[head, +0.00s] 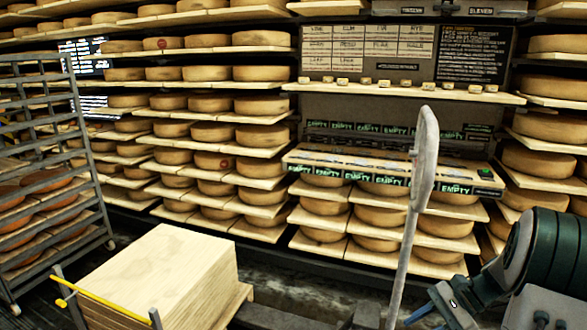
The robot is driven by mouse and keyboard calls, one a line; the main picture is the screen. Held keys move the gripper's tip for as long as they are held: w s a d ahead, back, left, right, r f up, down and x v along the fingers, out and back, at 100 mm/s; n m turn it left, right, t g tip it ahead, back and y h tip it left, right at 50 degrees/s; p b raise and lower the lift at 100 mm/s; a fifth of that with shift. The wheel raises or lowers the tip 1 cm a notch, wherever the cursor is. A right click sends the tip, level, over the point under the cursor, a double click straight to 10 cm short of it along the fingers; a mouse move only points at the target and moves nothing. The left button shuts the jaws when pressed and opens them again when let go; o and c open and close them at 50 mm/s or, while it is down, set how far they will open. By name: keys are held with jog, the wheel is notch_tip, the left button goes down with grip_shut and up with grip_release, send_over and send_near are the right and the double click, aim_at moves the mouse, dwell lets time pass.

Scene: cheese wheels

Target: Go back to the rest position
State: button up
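My arm shows at the lower right, dark green and grey. My gripper (428,308) is at the bottom edge, partly cut off, with its tip beside the lower part of a long grey paddle-like tool (424,160). The tool stands nearly upright, with its broad end up and its shaft running down out of the picture. I cannot tell whether my fingers are closed on the shaft or only near it.
Shelves with several cheese wheels (262,137) line the back and right. A stack of wooden boards (165,275) stands at front left, near a yellow bar (95,297). A metal rack (85,170) stands at far left. A panel with "EMPTY" labels (390,172) sits mid-shelf.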

jog(key=s+a+r+n+t+h+p, duration=0.1)
jog(key=s+a+r+n+h+p, duration=0.4)
jog(key=r, duration=0.7)
jog(key=s+a+r+n+t+h+p, duration=0.2)
jog(key=s+a+r+n+h+p, duration=0.3)
jog(key=s+a+r+n+p, duration=0.3)
notch_tip(320, 180, up, 4)
jog(key=shift+s+a+r+n+p, duration=0.1)
jog(key=shift+s+a+n+p, duration=0.2)
jog(key=shift+s+n+p, duration=0.7)
jog(key=shift+s+a+m, duration=0.1)
jog(key=shift+s+m, duration=0.15)
jog(key=shift+m, duration=0.05)
